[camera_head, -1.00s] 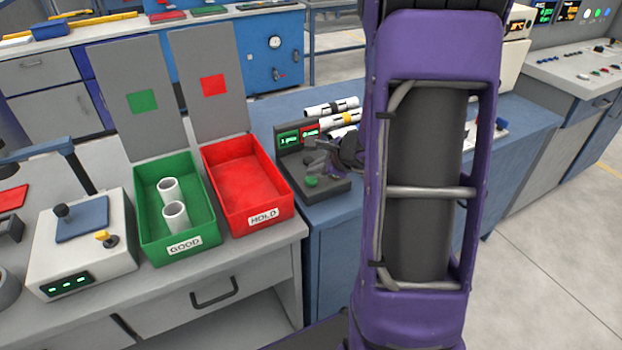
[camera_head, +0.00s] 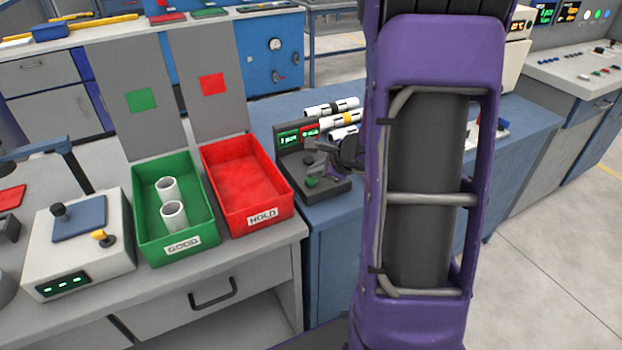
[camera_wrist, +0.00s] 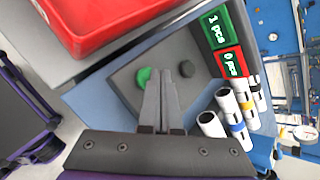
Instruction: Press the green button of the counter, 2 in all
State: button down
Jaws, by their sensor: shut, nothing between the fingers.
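The counter is a dark grey unit (camera_head: 335,190) on the blue bench. Its green button (camera_head: 311,182) sits on the near part of its top; it also shows in the wrist view (camera_wrist: 145,77), beside my fingertips. A dark round knob (camera_wrist: 187,69) is on the other side of the fingers. The counter's green display (camera_wrist: 215,27) reads 1 pcs and its red display (camera_wrist: 231,63) reads 0 pcs. My gripper (camera_wrist: 160,74) is shut and empty, pointing down over the counter close to the green button. I cannot tell whether it touches the button.
A red HOLD bin (camera_head: 246,184) stands left of the counter, and a green GOOD bin (camera_head: 148,227) with two white pipes stands beyond it. Several banded white pipes (camera_head: 331,108) lie behind the counter.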

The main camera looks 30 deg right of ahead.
aim_at(315, 181)
jog(key=shift+f, duration=0.45)
dwell(0.5)
jog(key=shift+r, duration=0.15)
jog(key=shift+r+p, duration=0.45)
jog(key=shift+r, duration=0.3)
notch_tip(315, 181, up, 5)
jog(key=p, duration=0.3)
jog(key=shift+p, duration=0.4)
